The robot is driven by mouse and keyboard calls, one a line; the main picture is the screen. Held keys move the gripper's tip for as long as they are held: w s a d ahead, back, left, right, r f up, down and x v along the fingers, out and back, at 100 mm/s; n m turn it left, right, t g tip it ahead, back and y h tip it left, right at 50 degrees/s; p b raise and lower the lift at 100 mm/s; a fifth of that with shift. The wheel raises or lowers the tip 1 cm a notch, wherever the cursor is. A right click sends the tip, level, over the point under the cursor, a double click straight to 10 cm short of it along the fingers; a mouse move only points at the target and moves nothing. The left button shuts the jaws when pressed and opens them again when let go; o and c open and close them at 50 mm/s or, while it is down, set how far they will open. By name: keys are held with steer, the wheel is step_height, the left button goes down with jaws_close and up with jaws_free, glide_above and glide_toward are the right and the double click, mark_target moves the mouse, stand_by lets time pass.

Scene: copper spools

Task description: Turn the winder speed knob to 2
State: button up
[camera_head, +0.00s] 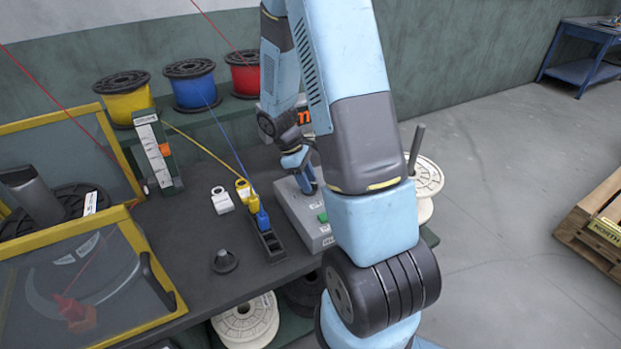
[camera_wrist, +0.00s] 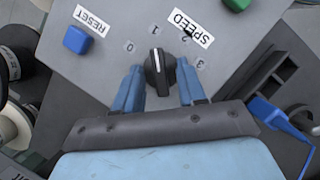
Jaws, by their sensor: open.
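The winder speed knob (camera_wrist: 158,72) is black with a white pointer line, on a grey control box (camera_wrist: 100,60). In the wrist view the pointer faces up, roughly toward the 1; the numerals 0 to 3 arc around it. A SPEED label (camera_wrist: 190,27) is above right. My gripper (camera_wrist: 158,85) is open, with one blue finger on each side of the knob and small gaps visible; contact is unclear. In the head view my gripper (camera_head: 308,182) is over the control box (camera_head: 297,218), and the knob is hidden there.
A blue RESET button (camera_wrist: 77,39) and a green button (camera_head: 323,217) are on the box. Left of the box stands a black holder with yellow and blue clips (camera_head: 262,216). Yellow, blue and red spools (camera_head: 193,88) line the back shelf. A white spool (camera_head: 428,178) stands right.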

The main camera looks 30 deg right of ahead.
jaws_close()
steer(key=shift+d, duration=0.35)
steer(key=shift+w+a+r, duration=0.1)
steer(key=shift+a, duration=0.1)
steer(key=shift+w+a+m, duration=0.1)
steer(key=shift+m, duration=0.4)
steer(key=m+g+y, duration=0.1)
steer(key=m, duration=0.3)
steer(key=shift+y, duration=0.3)
steer(key=shift+m+y, duration=0.7)
steer(key=shift+m, duration=1.1)
